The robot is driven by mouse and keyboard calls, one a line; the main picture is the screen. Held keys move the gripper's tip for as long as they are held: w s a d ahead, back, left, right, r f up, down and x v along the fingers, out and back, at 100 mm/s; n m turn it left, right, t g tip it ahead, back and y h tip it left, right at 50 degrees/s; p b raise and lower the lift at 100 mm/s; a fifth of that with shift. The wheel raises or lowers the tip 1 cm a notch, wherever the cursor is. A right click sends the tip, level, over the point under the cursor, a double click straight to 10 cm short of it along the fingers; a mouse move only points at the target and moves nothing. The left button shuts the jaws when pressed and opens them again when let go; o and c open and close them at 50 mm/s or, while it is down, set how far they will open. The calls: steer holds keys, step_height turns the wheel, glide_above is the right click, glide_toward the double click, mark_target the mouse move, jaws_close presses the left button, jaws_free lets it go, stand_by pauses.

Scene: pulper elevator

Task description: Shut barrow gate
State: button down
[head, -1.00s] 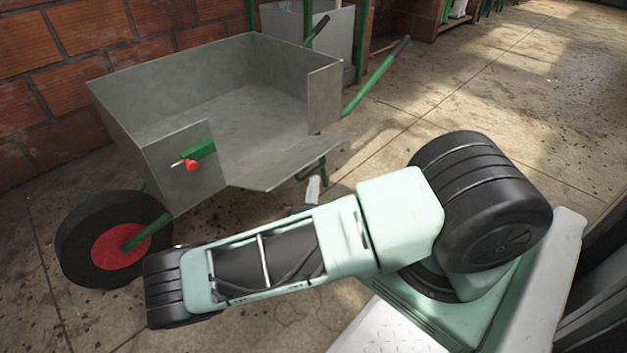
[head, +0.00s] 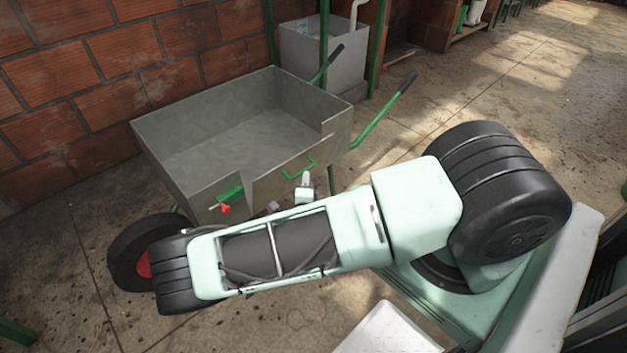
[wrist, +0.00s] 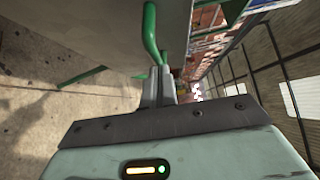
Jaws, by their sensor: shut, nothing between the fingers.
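The grey metal barrow (head: 185,170) stands by the brick wall. Its gate (head: 270,178), with a green handle (head: 300,168), is raised close to upright in the near side. I cannot tell whether it is fully flush with the side walls. A green latch with a red knob (head: 225,208) sits on the side panel left of the gate. My gripper (head: 306,178) is at the gate's outer face, just below the handle. In the wrist view my shut, empty fingers (wrist: 160,85) are beside the green handle (wrist: 151,35); contact is unclear.
The barrow's black wheel (head: 130,255) is at the left, partly behind my arm. Its green push handle (head: 385,112) reaches out to the right. A grey tank (head: 315,60) stands behind. The concrete floor (head: 480,90) at the right is open.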

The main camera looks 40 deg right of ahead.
mark_target(295, 162)
steer(key=w+r+n+g+y+p, duration=0.1)
steer(key=w+r+p, duration=0.1)
steer(key=w+p, duration=0.1)
steer(key=shift+r, duration=0.15)
steer(key=shift+w+r+n+g+p, duration=0.1)
steer(key=shift+w+n+g+p, duration=0.35)
steer(key=shift+w+p, duration=0.3)
steer(key=shift+w+y, duration=0.2)
steer(key=shift+y, duration=0.1)
steer(key=shift+a+r, duration=0.1)
